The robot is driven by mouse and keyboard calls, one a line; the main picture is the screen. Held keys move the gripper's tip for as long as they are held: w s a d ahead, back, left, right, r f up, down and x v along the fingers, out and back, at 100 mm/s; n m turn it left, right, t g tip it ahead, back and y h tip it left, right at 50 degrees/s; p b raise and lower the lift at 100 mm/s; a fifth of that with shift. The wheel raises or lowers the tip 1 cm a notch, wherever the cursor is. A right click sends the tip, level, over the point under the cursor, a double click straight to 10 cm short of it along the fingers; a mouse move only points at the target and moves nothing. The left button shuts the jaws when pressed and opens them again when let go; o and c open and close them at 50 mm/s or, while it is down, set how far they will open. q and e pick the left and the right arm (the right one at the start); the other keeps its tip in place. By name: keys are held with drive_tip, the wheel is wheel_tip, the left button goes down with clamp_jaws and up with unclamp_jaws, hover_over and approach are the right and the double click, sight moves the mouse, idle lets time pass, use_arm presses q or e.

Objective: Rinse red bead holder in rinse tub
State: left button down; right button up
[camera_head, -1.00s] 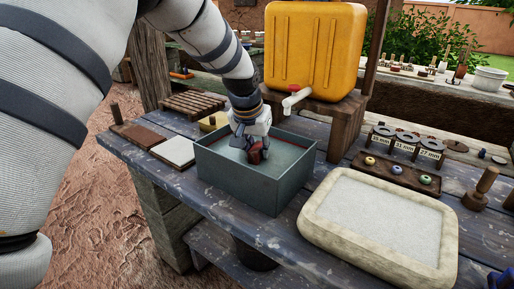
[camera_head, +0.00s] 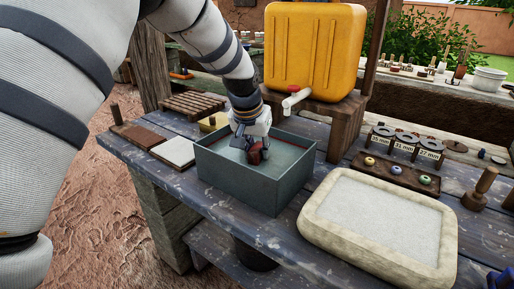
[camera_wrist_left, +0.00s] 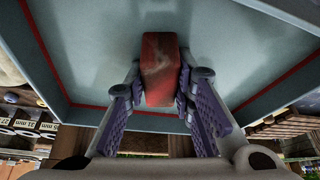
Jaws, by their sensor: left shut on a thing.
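The rinse tub (camera_head: 245,182) is a grey-green open box on the bench, with pale water inside and a red line around its inner wall. My left gripper (camera_head: 250,148) reaches down into it from above. It is shut on the red bead holder (camera_head: 255,154), a small reddish-brown block. In the left wrist view the holder (camera_wrist_left: 160,68) sits between the two purple-padded fingers of the gripper (camera_wrist_left: 160,95), with the tub floor behind it. I cannot tell how deep the holder is in the water. My right gripper is not in view.
A yellow water container (camera_head: 314,50) with a white tap (camera_head: 296,97) stands behind the tub. A pale tray (camera_head: 380,215) lies to the right, near a dark rack with beads (camera_head: 397,175). A white square (camera_head: 176,152) and slatted wood (camera_head: 192,104) lie left.

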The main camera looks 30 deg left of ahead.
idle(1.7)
use_arm(q)
wheel_tip(320, 180, up, 12)
idle(0.7)
